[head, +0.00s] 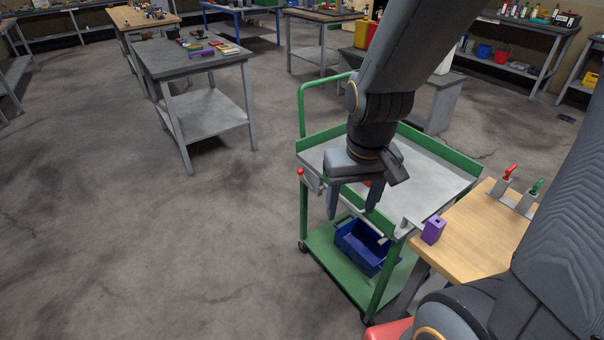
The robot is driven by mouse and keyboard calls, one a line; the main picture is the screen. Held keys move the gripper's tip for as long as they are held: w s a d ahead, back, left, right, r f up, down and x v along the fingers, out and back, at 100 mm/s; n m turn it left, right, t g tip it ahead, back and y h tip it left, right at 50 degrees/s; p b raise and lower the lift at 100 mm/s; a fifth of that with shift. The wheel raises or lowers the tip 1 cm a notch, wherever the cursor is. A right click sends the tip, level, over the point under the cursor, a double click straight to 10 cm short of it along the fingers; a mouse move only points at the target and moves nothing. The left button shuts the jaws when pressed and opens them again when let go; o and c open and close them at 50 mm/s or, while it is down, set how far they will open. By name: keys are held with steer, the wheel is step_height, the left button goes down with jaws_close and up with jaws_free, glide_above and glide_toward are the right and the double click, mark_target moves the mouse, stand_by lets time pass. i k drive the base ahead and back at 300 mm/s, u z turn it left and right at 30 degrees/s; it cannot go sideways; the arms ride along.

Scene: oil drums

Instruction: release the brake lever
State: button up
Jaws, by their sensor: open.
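A lever with a red ball knob (300,172) sits on a grey bracket at the near left corner of a green cart (313,141). It looks like the brake lever; its exact angle is too small to tell. My gripper (352,211) is open, its two fingers pointing down over the near side of the cart's grey top. The fingers are to the right of the red knob and apart from it, with nothing seen between them. My wrist and arm hide part of the cart top and a small red thing (367,183) behind the fingers.
A blue bin (362,247) stands on the cart's lower shelf. A grey table (190,57) stands back left. The floor at left is clear.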

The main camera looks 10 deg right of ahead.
mark_target(300, 171)
steer(key=i, duration=0.5)
steer(key=k, duration=1.15)
steer(key=u, duration=0.8)
steer(key=i, duration=1.2)
steer(key=z, duration=0.55)
steer(key=i, duration=0.55)
steer(key=z, duration=0.65)
